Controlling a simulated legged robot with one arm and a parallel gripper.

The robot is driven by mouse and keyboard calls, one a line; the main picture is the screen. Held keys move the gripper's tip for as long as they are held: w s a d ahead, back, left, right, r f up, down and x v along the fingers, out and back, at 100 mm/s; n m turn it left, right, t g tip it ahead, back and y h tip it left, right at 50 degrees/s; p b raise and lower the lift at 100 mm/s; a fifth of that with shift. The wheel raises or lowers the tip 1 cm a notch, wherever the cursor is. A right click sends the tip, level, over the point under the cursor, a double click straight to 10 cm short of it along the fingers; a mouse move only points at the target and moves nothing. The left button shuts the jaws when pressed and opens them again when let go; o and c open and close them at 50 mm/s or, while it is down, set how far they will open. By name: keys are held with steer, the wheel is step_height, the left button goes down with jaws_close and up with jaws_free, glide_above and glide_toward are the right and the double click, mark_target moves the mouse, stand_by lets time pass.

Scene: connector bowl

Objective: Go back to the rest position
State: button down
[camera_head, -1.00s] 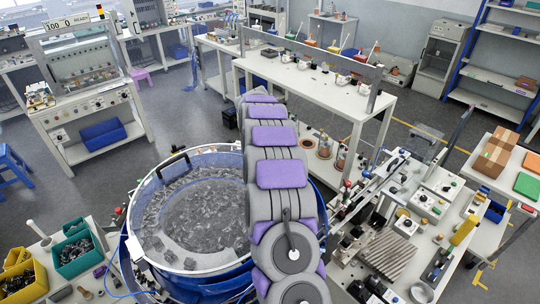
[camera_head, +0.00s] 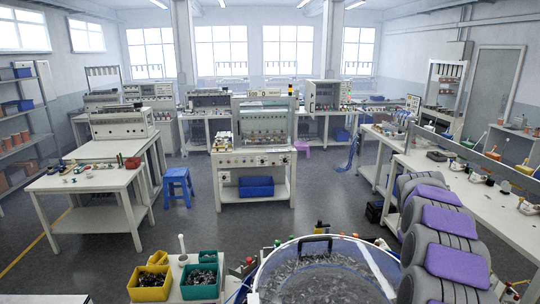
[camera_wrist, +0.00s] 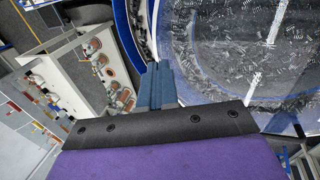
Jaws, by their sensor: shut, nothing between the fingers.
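My gripper (camera_wrist: 157,85) shows in the wrist view as two blue-grey fingers side by side, shut with nothing held. It is over or beside the rim of the round bowl (camera_wrist: 212,70); the exact height cannot be told. The bowl holds many small grey metal parts. In the head view the bowl (camera_head: 385,277) is at the bottom right of centre, cut off by the lower edge. My grey arm with purple pads stands at the right, and the gripper is out of that view.
A yellow bin (camera_head: 150,283) and a green bin (camera_head: 200,281) stand left of the bowl. A workstation with a blue crate (camera_head: 256,187) and a blue stool (camera_head: 179,184) stand farther back. A long bench (camera_head: 470,192) runs along the right. Grey floor between is clear.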

steer(key=s+a+f+y+b, duration=0.1)
steer(key=s+a+b, duration=0.2)
steer(key=s+a, duration=0.55)
steer(key=s+a+f+y+b, duration=0.1)
steer(key=s+a+b, duration=0.35)
steer(key=a, duration=0.75)
steer(key=s+a+f+b, duration=0.2)
steer(key=s+a+f, duration=0.2)
steer(key=s, duration=0.5)
steer(key=s+a+f+g+y+b, duration=0.1)
steer(key=s+a+f+b, duration=0.2)
steer(key=s, duration=0.7)
steer(key=s+a+f+g+b, duration=0.1)
steer(key=s+a+f+b, duration=0.1)
steer(key=s+a+f, duration=0.3)
steer(key=s+a, duration=0.1)
steer(key=s, duration=0.3)
steer(key=shift+s+a+f+m+y, duration=0.2)
steer(key=shift+s+f+m+y, duration=0.1)
steer(key=shift+f+m, duration=0.1)
steer(key=shift+d, duration=0.25)
